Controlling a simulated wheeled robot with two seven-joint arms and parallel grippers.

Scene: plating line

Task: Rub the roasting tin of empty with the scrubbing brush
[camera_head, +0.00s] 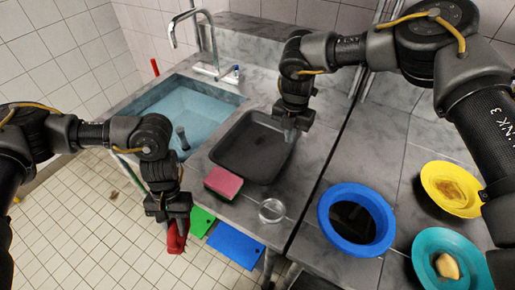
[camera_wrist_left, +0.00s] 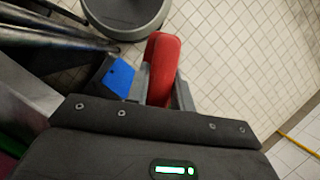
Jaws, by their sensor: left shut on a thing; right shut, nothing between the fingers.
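The dark roasting tin (camera_head: 240,158) lies on the grey counter to the right of the sink. Its inside looks dark, and I cannot make out any residue. My left gripper (camera_head: 176,222) is shut on a red object (camera_head: 176,240), held in front of the counter over the floor. In the left wrist view the red object (camera_wrist_left: 163,65) shows as a smooth, rounded block between the fingers; I cannot tell whether it is the scrubbing brush. My right gripper (camera_head: 290,132) is shut and empty at the tin's right side, covering part of its rim.
A pink sponge (camera_head: 223,182) and a clear glass (camera_head: 271,210) sit near the counter's front. The sink (camera_head: 190,110) holds a dark upright object (camera_head: 183,138). Blue (camera_head: 335,235), yellow (camera_head: 450,207) and teal (camera_head: 430,271) dishes stand right. Blue (camera_head: 235,245) and green (camera_head: 202,222) panels are below.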

